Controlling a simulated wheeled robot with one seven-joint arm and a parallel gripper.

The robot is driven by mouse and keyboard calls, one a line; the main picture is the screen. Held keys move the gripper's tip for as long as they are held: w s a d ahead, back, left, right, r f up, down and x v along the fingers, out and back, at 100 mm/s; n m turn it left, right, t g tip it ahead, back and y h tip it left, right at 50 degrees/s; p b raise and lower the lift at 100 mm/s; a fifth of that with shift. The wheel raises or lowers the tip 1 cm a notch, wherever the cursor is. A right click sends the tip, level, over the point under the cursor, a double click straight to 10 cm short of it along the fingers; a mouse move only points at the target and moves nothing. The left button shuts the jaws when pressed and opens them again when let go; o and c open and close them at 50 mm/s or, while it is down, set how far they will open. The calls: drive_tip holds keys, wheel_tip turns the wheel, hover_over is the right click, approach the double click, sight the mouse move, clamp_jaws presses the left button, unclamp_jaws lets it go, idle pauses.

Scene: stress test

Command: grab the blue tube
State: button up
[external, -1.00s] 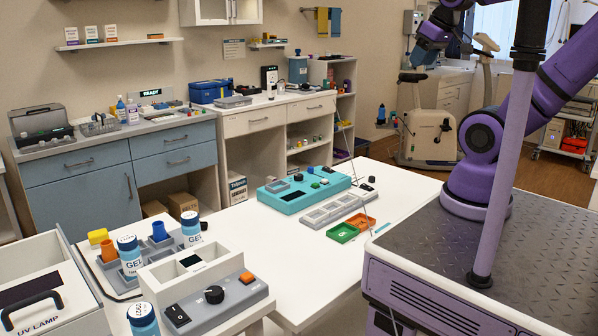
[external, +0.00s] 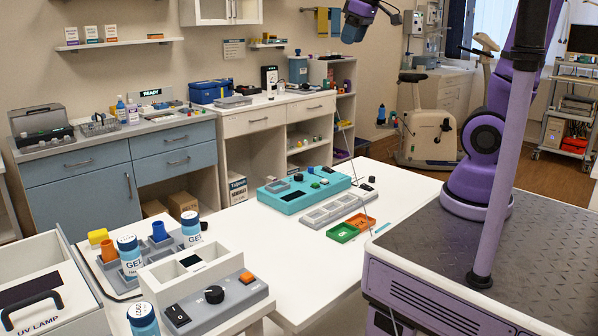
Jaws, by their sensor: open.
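The likely blue tube is a short blue cylinder (external: 159,232) standing upright in a grey rack (external: 131,283) on the white table at the lower left, beside an orange one (external: 108,250). Blue-and-white GEL bottles stand close on both sides of it. My gripper (external: 352,34) is at the top edge, high above the table and far to the right of the blue cylinder. It is open, small and partly cut off by the frame. It touches nothing.
A white UV lamp box (external: 50,270) is at the left. A teal device (external: 305,190), grey trays and a green tray (external: 342,233) lie on the table. The middle of the white table is clear.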

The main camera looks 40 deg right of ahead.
drive_tip(key=w+a+f+n+g, duration=0.1)
drive_tip(key=w+a+f+n, duration=0.2)
drive_tip(key=w+a, duration=1)
drive_tip(key=n+g, duration=0.2)
drive_tip(key=n, duration=0.5)
hover_over(158, 226)
drive_tip(key=f, duration=2.3)
drive_tip(key=s+f, duration=0.1)
drive_tip(key=f, duration=1.1)
drive_tip(key=shift+d+f, duration=0.2)
drive_tip(key=shift+d, duration=0.15)
drive_tip(key=f, duration=0.2)
drive_tip(key=a+f, duration=0.1)
drive_tip(key=f, duration=0.1)
drive_tip(key=shift+s, duration=0.15)
drive_tip(key=shift+f, duration=0.45)
drive_tip(key=c, duration=1)
